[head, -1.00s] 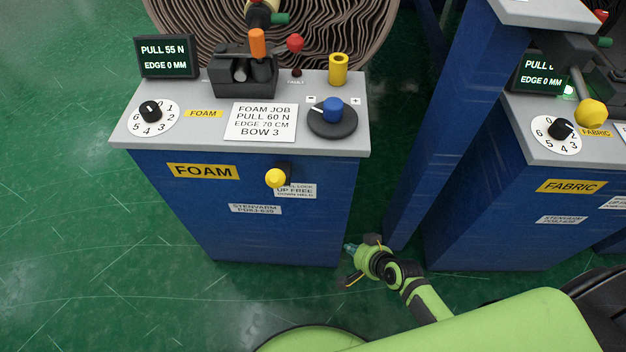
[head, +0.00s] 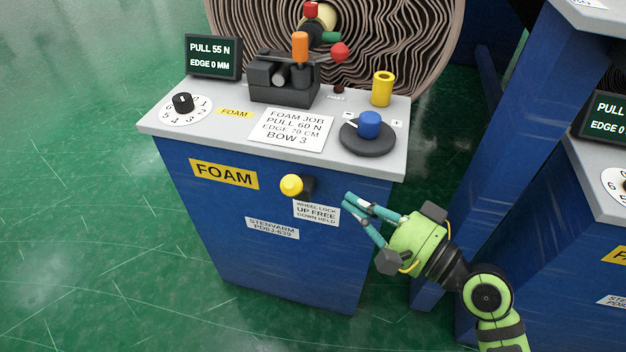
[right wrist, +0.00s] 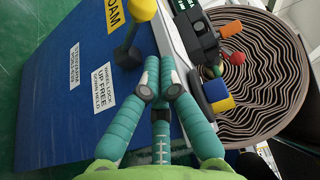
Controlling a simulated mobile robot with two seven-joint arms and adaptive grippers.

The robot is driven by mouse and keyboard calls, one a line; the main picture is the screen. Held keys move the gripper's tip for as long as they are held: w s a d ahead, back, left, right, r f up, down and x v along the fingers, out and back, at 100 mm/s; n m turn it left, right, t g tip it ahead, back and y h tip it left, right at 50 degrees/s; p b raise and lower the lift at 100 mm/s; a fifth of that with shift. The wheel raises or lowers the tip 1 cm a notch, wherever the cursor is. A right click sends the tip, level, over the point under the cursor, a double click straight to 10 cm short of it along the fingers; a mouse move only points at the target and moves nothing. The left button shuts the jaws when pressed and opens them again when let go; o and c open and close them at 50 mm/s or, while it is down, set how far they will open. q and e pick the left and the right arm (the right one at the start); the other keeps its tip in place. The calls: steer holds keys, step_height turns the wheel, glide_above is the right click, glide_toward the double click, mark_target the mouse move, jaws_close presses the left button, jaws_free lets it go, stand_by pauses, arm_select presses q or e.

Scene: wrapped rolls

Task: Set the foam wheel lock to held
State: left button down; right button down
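The knob sticks out from the panel; I cannot tell surely whether the lever points up or down. Its label (head: 316,212) below reads UP FREE, DOWN HELD. The knob (right wrist: 143,8) also shows at the top of the right wrist view. My right gripper (head: 347,200), with teal fingers, is right of the knob, in front of the label's right edge, apart from the knob. Its fingertips are drawn together and hold nothing. My left gripper is out of view.
On the console top are an orange-handled lever (head: 300,47), a red ball (head: 340,52), a blue knob (head: 369,124), a yellow cup (head: 382,90) and a black dial (head: 183,102). A blue post (head: 505,140) stands right of my gripper. Green floor is free at left.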

mark_target(296, 189)
stand_by(0.3)
arm_select(q)
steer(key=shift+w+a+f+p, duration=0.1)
steer(key=shift+p, duration=0.3)
arm_select(e)
steer(key=x, duration=1)
arm_select(q)
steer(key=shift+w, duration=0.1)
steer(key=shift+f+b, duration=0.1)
steer(key=shift+b, duration=0.2)
arm_select(e)
steer(key=shift+s+f, duration=0.1)
steer(key=shift+f, duration=0.05)
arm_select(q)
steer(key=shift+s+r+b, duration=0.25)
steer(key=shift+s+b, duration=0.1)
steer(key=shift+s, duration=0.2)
arm_select(e)
steer(key=shift+s+n, duration=0.2)
steer(key=shift+n, duration=0.1)
arm_select(q)
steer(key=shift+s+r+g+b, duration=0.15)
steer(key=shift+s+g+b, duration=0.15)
steer(key=shift+b, duration=0.1)
arm_select(e)
steer(key=shift+s+a+f, duration=0.1)
steer(key=shift+s, duration=0.05)
